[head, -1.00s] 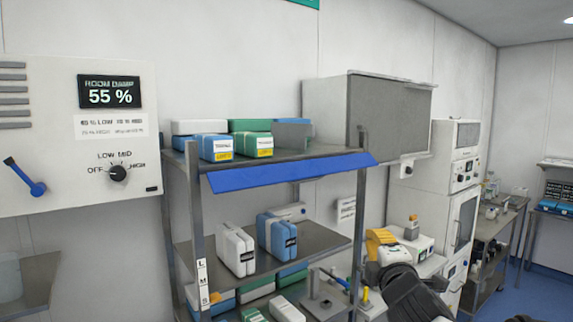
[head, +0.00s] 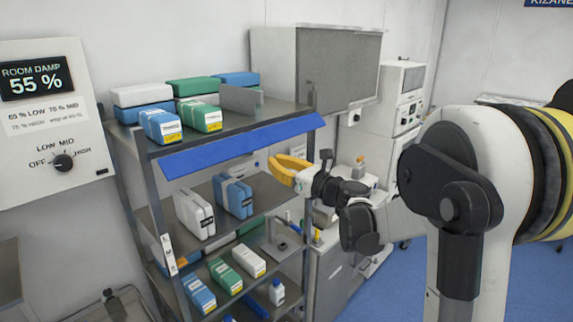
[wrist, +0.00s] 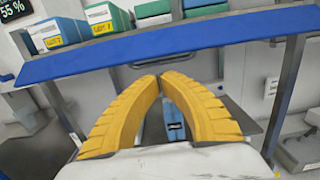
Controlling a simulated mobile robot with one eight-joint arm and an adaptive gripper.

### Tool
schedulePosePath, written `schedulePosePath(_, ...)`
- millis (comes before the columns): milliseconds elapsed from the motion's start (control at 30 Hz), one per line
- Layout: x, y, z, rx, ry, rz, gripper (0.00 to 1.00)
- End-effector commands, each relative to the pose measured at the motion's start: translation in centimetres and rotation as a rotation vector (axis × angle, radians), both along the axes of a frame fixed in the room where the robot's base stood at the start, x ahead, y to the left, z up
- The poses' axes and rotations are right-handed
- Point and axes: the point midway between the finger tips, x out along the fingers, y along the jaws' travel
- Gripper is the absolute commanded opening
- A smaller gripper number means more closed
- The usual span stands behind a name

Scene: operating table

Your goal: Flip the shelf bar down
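The shelf bar (head: 245,146) is a long flat blue strip along the front of the rack's top shelf. It slants outward from the shelf edge. In the wrist view the bar (wrist: 190,46) crosses the whole upper part of the picture. My gripper (head: 277,169) has yellow fingers and is in front of the rack, below the bar's right half. In the wrist view my gripper's fingertips (wrist: 160,78) come together just under the bar's lower edge, with nothing between them. I cannot tell whether they touch the bar.
Boxes, including a green one (head: 201,114), stand on the top shelf behind the bar. White and blue packs (head: 233,195) stand on the middle shelf, with more boxes below. A rack post (wrist: 287,85) is right of my fingers. Blue floor (head: 400,290) is clear at right.

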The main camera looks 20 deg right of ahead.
Motion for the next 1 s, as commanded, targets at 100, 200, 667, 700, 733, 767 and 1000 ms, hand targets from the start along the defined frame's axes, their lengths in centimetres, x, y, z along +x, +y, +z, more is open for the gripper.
schedulePosePath(100, 2.3, 1.1, 0.3, 0.001, 0.0, 0.002, 0.0)
schedulePosePath(200, 3.8, 1.7, 0.4, 0.001, 0.0, 0.002, 0.0)
schedulePosePath(667, 5.8, 2.5, 0.4, 0.002, 0.0, -0.001, 0.0)
schedulePosePath(700, 5.8, 2.5, 0.4, 0.002, 0.0, -0.001, 0.0)
schedulePosePath(733, 5.8, 2.5, 0.4, 0.002, 0.0, -0.001, 0.0)
schedulePosePath(767, 5.8, 2.5, 0.4, 0.002, 0.0, -0.001, 0.0)
schedulePosePath(1000, 6.2, 2.8, -0.5, 0.028, -0.059, 0.004, 0.0)
